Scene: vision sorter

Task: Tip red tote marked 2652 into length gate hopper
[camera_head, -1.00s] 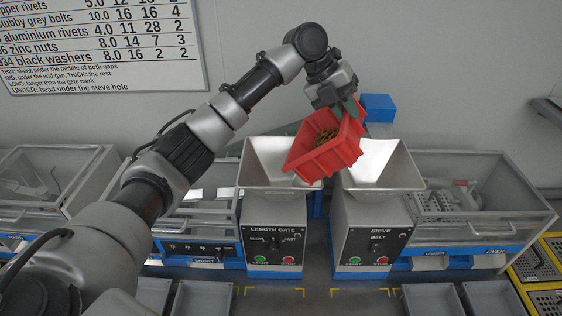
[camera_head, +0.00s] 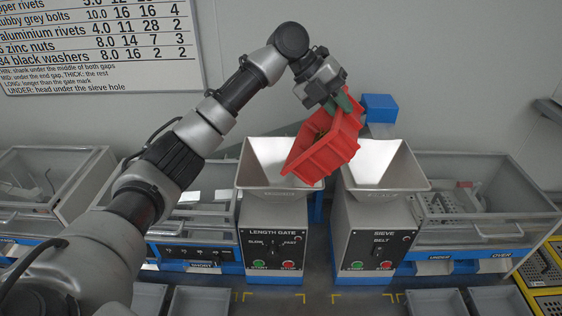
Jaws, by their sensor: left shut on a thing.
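My left gripper (camera_head: 338,102) is shut on the upper rim of the red tote (camera_head: 328,150). The tote is in the air, steeply tilted, with its low end to the left over the right part of the length gate hopper (camera_head: 252,178). Brassy-brown small parts show only a little inside it; most of the inside is hidden. No marking can be read on the tote. The length gate machine (camera_head: 274,220) has a dial between SLOW and FAST, with green and red buttons below. My right gripper is not in view.
The sieve hopper (camera_head: 385,172) stands close on the right, above the sieve machine (camera_head: 376,236). A blue block (camera_head: 379,107) is behind it. Clear-lidded bins (camera_head: 478,196) flank the machines. Grey trays (camera_head: 437,302) and a yellow-edged crate (camera_head: 541,270) are in front.

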